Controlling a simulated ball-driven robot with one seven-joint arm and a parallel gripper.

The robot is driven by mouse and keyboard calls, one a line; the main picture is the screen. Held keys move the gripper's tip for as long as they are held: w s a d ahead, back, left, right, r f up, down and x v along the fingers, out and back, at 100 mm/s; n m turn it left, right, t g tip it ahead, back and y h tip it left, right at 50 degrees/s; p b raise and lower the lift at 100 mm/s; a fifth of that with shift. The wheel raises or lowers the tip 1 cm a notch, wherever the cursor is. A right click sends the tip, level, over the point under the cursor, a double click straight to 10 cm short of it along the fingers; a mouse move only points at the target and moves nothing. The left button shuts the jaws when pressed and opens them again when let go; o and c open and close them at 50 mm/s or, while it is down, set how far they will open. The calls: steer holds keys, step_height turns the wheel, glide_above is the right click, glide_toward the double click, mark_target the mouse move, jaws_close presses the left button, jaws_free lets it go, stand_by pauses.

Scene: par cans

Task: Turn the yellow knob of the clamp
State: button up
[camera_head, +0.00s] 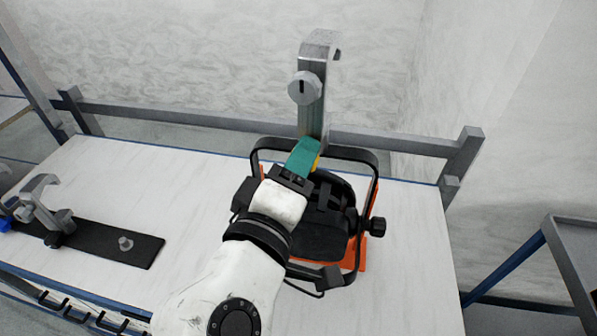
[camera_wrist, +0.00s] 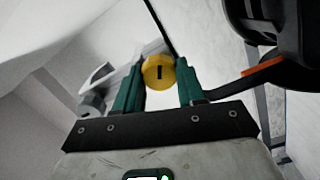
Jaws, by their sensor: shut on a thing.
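The clamp (camera_head: 313,110) is a tall grey metal hook standing upright at the back of the table. A round silver knob (camera_head: 304,87) sits on its upper part. The yellow knob (camera_wrist: 158,73) shows round with a dark slot in the wrist view, between the two green fingers of my gripper (camera_wrist: 160,85). Both fingers touch its sides, so my gripper is shut on it. In the head view my gripper (camera_head: 304,156) is at the clamp's lower end, and only a sliver of the yellow knob (camera_head: 317,162) shows beside a green finger.
A black par can (camera_head: 322,238) with a bail frame stands on an orange base (camera_head: 372,195) close beside my gripper. The table's right part is clear. A grey rail (camera_head: 240,124) runs behind.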

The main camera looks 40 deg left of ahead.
steer(key=shift+d+f+n+b, duration=0.1)
steer(key=shift+f+n+b, duration=0.05)
steer(key=shift+n+b, duration=7)
steer(key=shift+f+n+b, duration=0.1)
steer(key=shift+n+b, duration=6.45)
steer(key=shift+b, duration=1.15)
steer(key=o, duration=1.1)
steer(key=shift+r, duration=0.1)
steer(key=shift+c, duration=0.2)
